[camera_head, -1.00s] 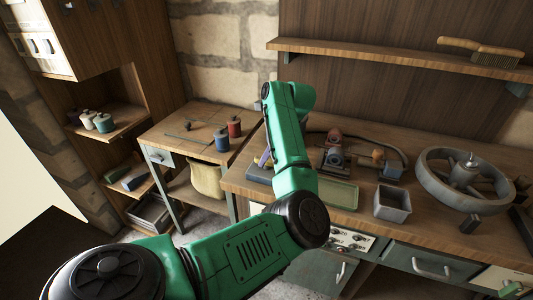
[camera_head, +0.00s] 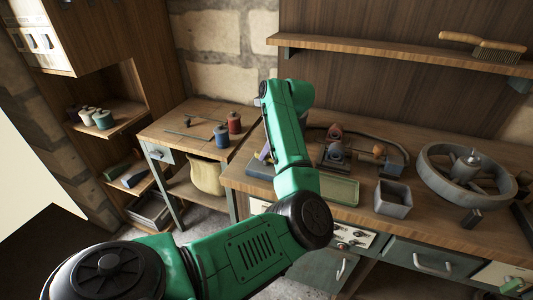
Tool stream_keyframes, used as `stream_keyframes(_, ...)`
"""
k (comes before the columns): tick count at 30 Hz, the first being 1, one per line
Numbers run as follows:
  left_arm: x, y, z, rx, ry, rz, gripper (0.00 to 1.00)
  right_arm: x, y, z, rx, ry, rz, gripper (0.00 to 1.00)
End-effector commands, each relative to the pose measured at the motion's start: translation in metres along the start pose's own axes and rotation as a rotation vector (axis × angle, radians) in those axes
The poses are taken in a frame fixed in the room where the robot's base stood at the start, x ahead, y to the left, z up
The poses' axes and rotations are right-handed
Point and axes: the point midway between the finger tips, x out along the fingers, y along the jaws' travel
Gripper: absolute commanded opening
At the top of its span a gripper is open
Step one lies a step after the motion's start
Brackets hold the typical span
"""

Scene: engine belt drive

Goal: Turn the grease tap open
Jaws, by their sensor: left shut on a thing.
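My green left arm reaches in from the lower left and up over the workbench (camera_head: 420,217). Its forearm hides part of the bench top, and I cannot make out the left gripper's fingers or anything in them. Just right of the forearm stands a small engine-like assembly (camera_head: 336,152) with reddish-brown parts on top. An orange-brown knob-like part (camera_head: 379,150) is to its right. I cannot tell which part is the grease tap. My right gripper does not show.
A green tray (camera_head: 340,190), a grey open box (camera_head: 393,198) and a large grey spoked wheel (camera_head: 466,175) lie on the bench. A brush (camera_head: 483,46) lies on the shelf above. Red (camera_head: 234,122) and blue (camera_head: 221,137) spools stand on the side table at left.

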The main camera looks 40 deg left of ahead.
Motion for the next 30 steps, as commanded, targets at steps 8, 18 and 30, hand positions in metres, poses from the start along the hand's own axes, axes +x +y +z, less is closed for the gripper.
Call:
stream_keyframes(8, 0.005, -0.001, -0.003, 0.188, 0.001, -0.083, 0.0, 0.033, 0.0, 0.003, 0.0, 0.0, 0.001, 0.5)
stream_keyframes(18, 0.006, -0.001, -0.002, 0.484, -0.001, -0.207, 0.0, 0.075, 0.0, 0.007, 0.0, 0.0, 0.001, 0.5)
stream_keyframes(30, 0.005, -0.001, -0.002, 0.835, -0.001, -0.353, 0.0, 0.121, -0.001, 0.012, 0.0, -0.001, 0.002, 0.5)
